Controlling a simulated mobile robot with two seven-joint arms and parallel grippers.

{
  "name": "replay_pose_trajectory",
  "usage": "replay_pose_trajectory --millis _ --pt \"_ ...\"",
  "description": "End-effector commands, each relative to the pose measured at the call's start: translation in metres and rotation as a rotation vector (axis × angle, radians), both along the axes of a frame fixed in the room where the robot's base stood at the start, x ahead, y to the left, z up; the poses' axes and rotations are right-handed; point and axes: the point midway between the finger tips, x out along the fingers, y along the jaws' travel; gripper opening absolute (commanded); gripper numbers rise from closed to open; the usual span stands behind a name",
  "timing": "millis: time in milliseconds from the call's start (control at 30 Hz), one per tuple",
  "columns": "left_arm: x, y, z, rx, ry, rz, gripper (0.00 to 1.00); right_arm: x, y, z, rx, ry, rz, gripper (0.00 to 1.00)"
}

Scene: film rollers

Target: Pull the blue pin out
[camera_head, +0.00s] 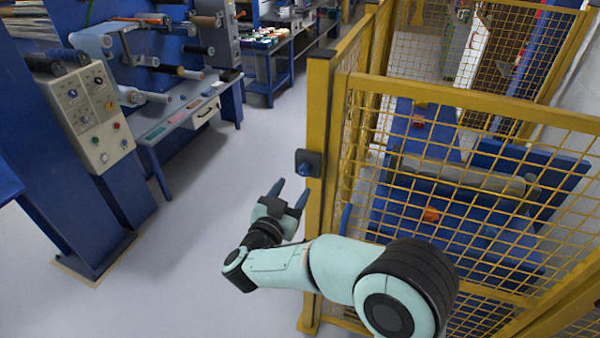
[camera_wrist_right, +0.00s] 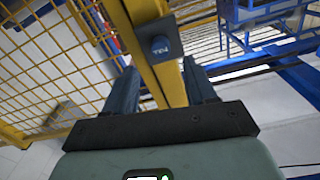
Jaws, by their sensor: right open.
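The blue pin (camera_head: 304,169) sits in a dark square plate (camera_head: 316,158) on the yellow fence post (camera_head: 320,110). In the right wrist view the pin (camera_wrist_right: 160,47) shows as a blue knob end-on, beyond the fingers and between their lines. My right gripper (camera_head: 290,192) is open and empty, just below and left of the pin and apart from it. Its two fingers also show in the right wrist view (camera_wrist_right: 163,85), spread on either side of the yellow post. My left gripper is not in view.
A yellow mesh fence (camera_head: 450,130) closes off blue machinery with a roller (camera_head: 465,175) on the right. A beige control box (camera_head: 93,115) on a blue frame stands at the left. The grey floor (camera_head: 215,210) between is clear.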

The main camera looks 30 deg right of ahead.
Motion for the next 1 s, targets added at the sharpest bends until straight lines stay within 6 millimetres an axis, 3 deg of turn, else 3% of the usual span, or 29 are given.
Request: replay_pose_trajectory --millis 100,333,733,767,900,1000 --pt "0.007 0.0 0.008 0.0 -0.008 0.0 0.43 0.016 -0.02 0.003 -0.003 -0.001 -0.003 0.56" --pt "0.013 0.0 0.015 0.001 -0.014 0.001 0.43 0.035 -0.043 0.002 -0.002 0.0 0.0 0.56" --pt "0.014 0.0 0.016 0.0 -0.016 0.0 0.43 0.04 -0.049 0.0 -0.001 0.001 0.001 0.56" --pt "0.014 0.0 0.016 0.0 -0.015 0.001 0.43 0.04 -0.049 0.0 -0.001 0.001 0.001 0.49" --pt "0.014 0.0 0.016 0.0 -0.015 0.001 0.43 0.04 -0.049 0.0 -0.001 0.001 0.001 0.04" --pt "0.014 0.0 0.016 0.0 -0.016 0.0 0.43 0.04 -0.049 0.0 -0.001 0.001 0.001 0.0"
